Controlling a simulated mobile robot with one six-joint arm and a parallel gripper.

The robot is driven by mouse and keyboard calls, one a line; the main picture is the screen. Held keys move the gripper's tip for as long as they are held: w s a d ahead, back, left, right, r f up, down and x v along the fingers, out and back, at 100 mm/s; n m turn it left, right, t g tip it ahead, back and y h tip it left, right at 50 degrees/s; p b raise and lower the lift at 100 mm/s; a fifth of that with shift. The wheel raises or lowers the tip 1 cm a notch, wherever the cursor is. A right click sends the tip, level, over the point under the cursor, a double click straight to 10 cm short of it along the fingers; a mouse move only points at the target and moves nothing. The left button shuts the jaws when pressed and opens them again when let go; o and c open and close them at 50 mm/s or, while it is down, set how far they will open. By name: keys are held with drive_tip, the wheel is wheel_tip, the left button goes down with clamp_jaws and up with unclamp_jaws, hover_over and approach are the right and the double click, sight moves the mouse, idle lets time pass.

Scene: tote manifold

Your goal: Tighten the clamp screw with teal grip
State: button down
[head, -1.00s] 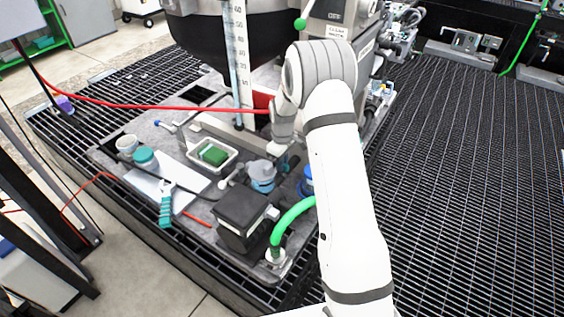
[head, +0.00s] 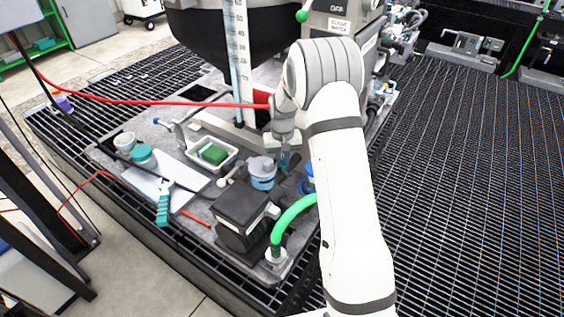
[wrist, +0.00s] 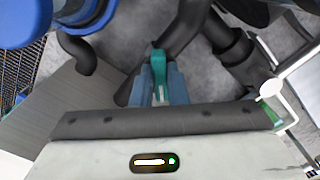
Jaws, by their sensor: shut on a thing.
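The teal grip (wrist: 158,64) of the clamp screw stands between the two blue-grey fingers of my gripper (wrist: 158,88) in the wrist view. The fingers are shut on it, and its top end sticks out beyond them. The screw's shaft and the clamp's contact faces are hidden or too small to tell. In the head view my gripper (head: 289,162) points down at the bench, just right of a pale blue-lidded jar, and the grip cannot be made out clearly.
Dark curved pipes (wrist: 186,28) lie close to the fingers. A blue round part (wrist: 22,20) is at upper left in the wrist view. A black box (head: 240,208), a green hose (head: 292,212) and a white tray (head: 229,163) with a green block crowd the bench.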

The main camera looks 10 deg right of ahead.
drive_tip(key=m+b, duration=0.1)
drive_tip(key=m, duration=0.6)
drive_tip(key=shift+w+a, duration=0.1)
drive_tip(key=shift+a, duration=0.05)
drive_tip(key=m+b, duration=0.1)
drive_tip(key=m, duration=0.5)
drive_tip(key=shift+w+a+m, duration=0.1)
drive_tip(key=shift+m, duration=0.3)
drive_tip(key=m, duration=0.6)
drive_tip(key=shift+w+b, duration=0.15)
drive_tip(key=shift+b, duration=0.2)
drive_tip(key=m, duration=0.6)
drive_tip(key=shift+w+r+m, duration=0.1)
drive_tip(key=shift+m, duration=0.3)
drive_tip(key=c, duration=1.4)
unclamp_jaws()
drive_tip(key=shift+c, duration=0.2)
